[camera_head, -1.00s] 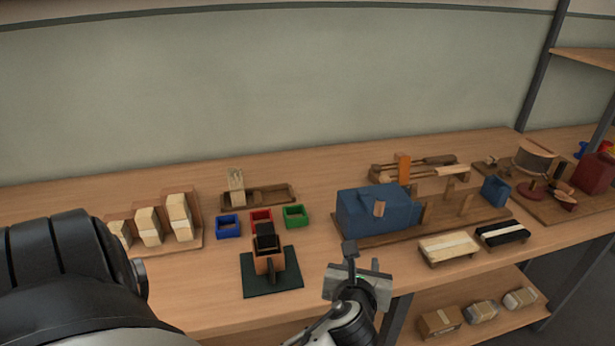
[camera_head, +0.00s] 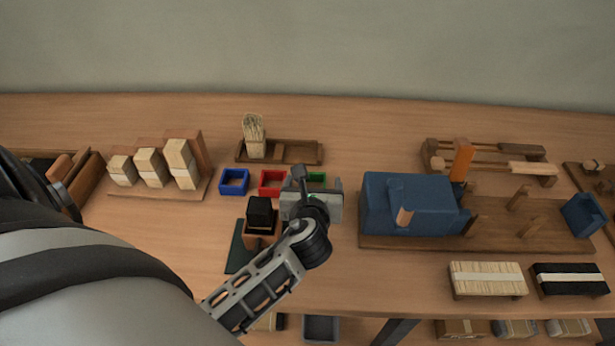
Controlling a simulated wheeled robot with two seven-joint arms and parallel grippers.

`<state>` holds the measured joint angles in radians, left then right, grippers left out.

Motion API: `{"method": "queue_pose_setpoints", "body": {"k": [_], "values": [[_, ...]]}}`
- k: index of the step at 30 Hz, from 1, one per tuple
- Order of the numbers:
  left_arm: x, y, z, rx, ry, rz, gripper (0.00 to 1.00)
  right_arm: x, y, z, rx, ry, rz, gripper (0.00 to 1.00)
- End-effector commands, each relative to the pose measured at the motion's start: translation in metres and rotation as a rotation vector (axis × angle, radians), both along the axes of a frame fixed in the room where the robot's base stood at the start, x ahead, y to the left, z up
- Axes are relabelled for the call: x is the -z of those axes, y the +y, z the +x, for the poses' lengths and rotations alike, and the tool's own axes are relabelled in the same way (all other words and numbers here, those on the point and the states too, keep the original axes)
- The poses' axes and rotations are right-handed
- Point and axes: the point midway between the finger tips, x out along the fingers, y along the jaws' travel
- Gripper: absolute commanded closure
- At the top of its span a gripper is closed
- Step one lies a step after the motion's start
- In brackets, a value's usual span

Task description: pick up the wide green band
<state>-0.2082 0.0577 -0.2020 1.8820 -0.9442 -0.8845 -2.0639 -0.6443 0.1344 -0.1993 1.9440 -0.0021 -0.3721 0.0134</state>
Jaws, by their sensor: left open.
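The green band (camera_head: 316,177) is a small open rectangular frame on the table, at the right end of a row with a red band (camera_head: 272,183) and a blue band (camera_head: 234,182). Only its far part shows; my left gripper (camera_head: 311,196) hides the rest. My left gripper is open and is over the near side of the green band in the picture. I cannot tell its height above the band or whether it touches it. My right gripper is not in view.
A blue machine (camera_head: 405,200) stands close on the right. A wooden tray with a brush (camera_head: 254,138) lies behind. Wooden blocks on a stepped stand (camera_head: 150,168) are at left.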

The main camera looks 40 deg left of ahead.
Motion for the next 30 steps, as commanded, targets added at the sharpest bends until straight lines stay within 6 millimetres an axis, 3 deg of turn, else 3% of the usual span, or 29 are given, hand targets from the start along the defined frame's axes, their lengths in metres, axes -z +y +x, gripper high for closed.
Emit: {"method": "queue_pose_setpoints", "body": {"k": [3,7,15,24,30], "values": [[0.029,0.001,-0.001,-0.003,0.005,0.000,0.18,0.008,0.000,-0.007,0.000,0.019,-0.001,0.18],[0.052,0.003,-0.002,-0.006,0.003,0.000,0.18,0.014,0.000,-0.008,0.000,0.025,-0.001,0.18],[0.056,0.014,0.017,-0.008,0.000,0.000,0.18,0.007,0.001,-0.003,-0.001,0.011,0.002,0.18],[0.073,0.036,0.052,-0.008,-0.001,-0.001,0.18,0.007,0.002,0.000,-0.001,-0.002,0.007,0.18],[0.075,0.039,0.058,-0.006,0.000,-0.002,0.18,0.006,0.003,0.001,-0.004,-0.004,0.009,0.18]]}}
